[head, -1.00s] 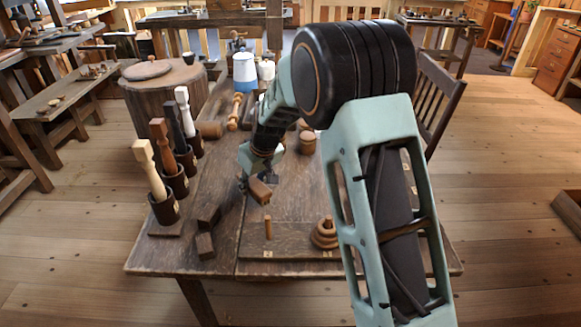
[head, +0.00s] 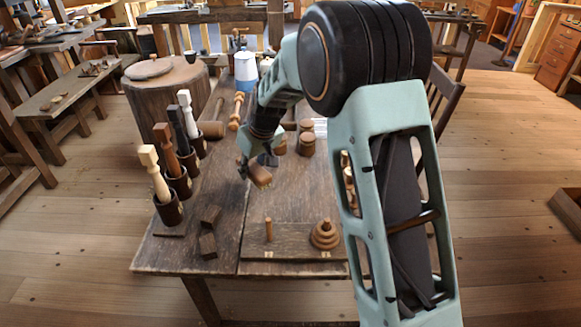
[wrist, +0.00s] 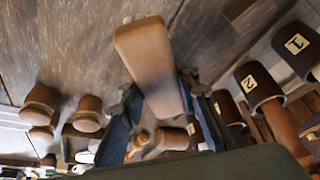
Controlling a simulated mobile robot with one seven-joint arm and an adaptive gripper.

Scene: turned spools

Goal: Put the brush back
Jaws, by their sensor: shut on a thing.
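My gripper (head: 256,168) is shut on a brown, rounded wooden piece (head: 261,177), apparently the brush, above the middle of the table. In the wrist view the piece (wrist: 148,58) sticks out between the two fingers (wrist: 158,97). At the table's left edge stands a row of dark cups, each with an upright handle: a pale one (head: 154,174), a brown one (head: 166,142), a black one (head: 178,124) and a white one (head: 187,110). In the wrist view a cup marked 1 (wrist: 310,55) and one marked 2 (wrist: 258,88) show at the right.
A peg board (head: 284,240) with a peg and stacked rings lies at the front. Dark wooden blocks (head: 208,243) lie left of it. My arm covers the right side.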

